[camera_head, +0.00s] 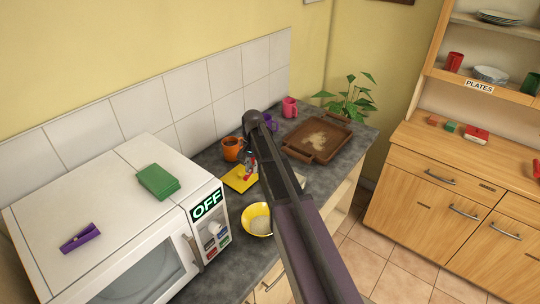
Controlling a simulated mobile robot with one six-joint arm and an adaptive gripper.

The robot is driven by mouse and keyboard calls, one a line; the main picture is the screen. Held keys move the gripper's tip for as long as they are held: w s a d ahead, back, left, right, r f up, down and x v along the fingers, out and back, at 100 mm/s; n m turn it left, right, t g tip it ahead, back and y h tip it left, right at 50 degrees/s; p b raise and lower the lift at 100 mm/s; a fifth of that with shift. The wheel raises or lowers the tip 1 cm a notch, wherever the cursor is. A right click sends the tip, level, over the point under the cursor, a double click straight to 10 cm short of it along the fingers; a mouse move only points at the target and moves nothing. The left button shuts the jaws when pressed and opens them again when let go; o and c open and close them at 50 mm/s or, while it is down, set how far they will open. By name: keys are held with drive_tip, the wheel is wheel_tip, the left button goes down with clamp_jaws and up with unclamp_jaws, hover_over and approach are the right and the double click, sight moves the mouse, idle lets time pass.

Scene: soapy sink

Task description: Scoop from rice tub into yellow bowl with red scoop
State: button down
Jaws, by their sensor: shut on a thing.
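The yellow bowl (248,222) stands on the dark counter beside the microwave, partly behind my arm. Pale, rice-like contents show inside it. My gripper (249,172) points down over the counter, above and beyond the bowl and near a yellow square. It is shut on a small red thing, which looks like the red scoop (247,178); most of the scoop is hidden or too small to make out. I cannot clearly identify the rice tub. A pale edge (301,181) shows just right of my arm.
A white microwave (120,200) with a green block (158,181) on top stands left. An orange mug (231,149), purple mug (270,121), pink mug (290,107), brown tray (299,155) and plant (352,101) stand farther back. Some counter is clear beside the bowl.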

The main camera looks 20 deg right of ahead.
drive_tip(key=d+r+m+y, duration=0.1)
drive_tip(key=m, duration=0.2)
drive_tip(key=d+r+m+t+y+p, duration=0.1)
drive_tip(key=d+m, duration=0.1)
drive_tip(key=m, duration=0.1)
drive_tip(key=s+d+r+m+y, duration=0.1)
drive_tip(key=d+m+y, duration=0.1)
drive_tip(key=m, duration=0.2)
drive_tip(key=shift+s+r+t+p, duration=0.1)
drive_tip(key=shift+r+t+p, duration=0.2)
drive_tip(key=shift+t+p, duration=0.1)
drive_tip(key=shift+d+r+m+t+y, duration=0.15)
drive_tip(key=shift+d+r+m+t, duration=0.2)
drive_tip(key=shift+m, duration=0.45)
drive_tip(key=shift+d+r+m+t+y, duration=0.2)
drive_tip(key=shift+d+m+t, duration=0.25)
drive_tip(key=shift+m, duration=0.35)
drive_tip(key=shift+f, duration=0.2)
